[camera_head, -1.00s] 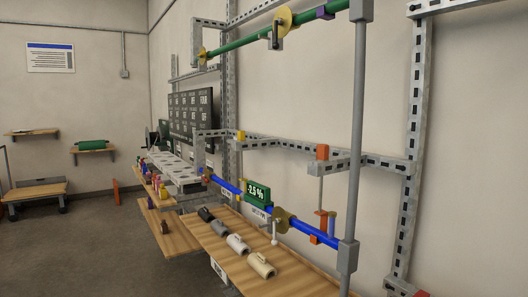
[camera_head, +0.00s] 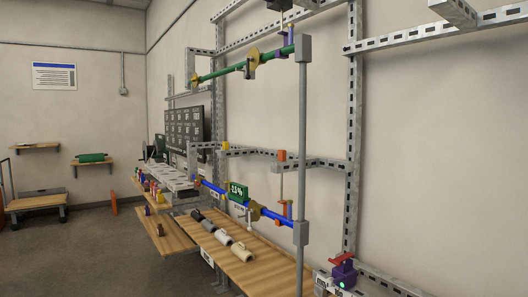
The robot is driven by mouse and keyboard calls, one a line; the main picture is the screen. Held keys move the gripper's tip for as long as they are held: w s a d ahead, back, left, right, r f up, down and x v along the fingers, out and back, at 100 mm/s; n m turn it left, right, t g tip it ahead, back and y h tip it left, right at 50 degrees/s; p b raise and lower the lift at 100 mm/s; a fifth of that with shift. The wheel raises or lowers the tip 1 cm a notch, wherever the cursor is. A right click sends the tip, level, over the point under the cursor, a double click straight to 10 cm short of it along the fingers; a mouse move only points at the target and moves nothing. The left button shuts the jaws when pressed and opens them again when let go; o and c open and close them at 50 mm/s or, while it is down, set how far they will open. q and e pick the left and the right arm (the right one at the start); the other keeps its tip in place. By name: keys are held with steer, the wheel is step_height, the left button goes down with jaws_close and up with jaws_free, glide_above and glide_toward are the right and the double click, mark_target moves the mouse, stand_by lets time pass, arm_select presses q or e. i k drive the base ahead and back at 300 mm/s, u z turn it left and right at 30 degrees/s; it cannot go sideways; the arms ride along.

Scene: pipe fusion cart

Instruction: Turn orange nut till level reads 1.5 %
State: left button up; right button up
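An orange nut-like block (camera_head: 282,155) sits on the grey slotted bracket at the top of a thin vertical rod. A smaller orange part (camera_head: 281,205) shows lower on that rod, by the blue pipe. The blue pipe (camera_head: 271,215) slopes down to the right. A green level display (camera_head: 239,193) stands on the pipe with white digits, too small to read surely now; it looked like -2.5 % in the earlier frame. Neither of my grippers is in view.
A wooden shelf (camera_head: 239,254) with several grey and cream pipe fittings runs below the blue pipe. A grey vertical post (camera_head: 302,130) stands right of the orange block. A purple device with a red handle (camera_head: 343,271) is at lower right. Open floor lies at left.

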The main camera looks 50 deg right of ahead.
mark_target(282, 153)
steer(key=z, duration=0.1)
steer(key=i, duration=2.1)
steer(key=z, duration=1.1)
steer(key=i, duration=1.35)
steer(key=z, duration=1.4)
